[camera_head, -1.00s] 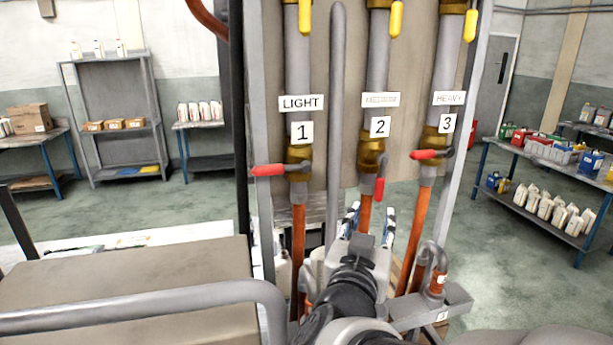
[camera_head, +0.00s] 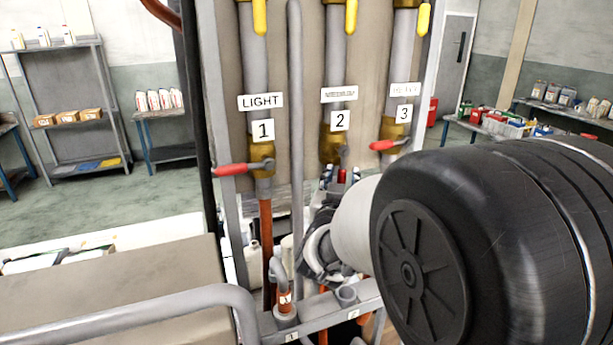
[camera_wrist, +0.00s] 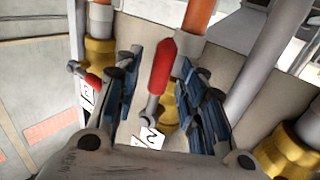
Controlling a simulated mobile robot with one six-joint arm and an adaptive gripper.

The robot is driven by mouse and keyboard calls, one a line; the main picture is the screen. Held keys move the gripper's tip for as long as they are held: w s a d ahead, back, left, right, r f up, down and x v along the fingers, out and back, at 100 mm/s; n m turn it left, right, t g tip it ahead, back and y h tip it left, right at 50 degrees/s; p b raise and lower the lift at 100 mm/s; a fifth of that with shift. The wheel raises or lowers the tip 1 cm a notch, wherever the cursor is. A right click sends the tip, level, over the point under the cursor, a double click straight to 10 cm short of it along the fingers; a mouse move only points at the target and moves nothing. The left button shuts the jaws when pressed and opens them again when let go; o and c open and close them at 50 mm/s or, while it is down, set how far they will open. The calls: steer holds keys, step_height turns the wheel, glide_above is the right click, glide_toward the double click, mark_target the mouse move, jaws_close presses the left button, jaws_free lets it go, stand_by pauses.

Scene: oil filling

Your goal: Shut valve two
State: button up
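Valve two is a brass valve (camera_head: 331,147) on the middle pipe, under the number 2 label (camera_head: 340,121). Its red handle (camera_wrist: 161,66) points along the pipe; in the head view only a little red (camera_head: 342,176) shows, the rest hidden by my gripper. My gripper (camera_wrist: 160,88) is open, its blue-grey fingers on either side of the red handle, with gaps visible. In the head view the gripper (camera_head: 341,174) is just below the valve body, mostly hidden by my wrist.
Valve one's red handle (camera_head: 232,169) and valve three's red handle (camera_head: 383,145) stick out sideways. A grey vertical pipe (camera_head: 296,120) runs between pipes one and two. Yellow handles (camera_head: 351,15) hang above. A grey rail (camera_head: 150,304) crosses the front left.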

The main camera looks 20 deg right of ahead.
steer(key=shift+c, duration=0.2)
jaws_close()
stand_by(0.3)
stand_by(0.3)
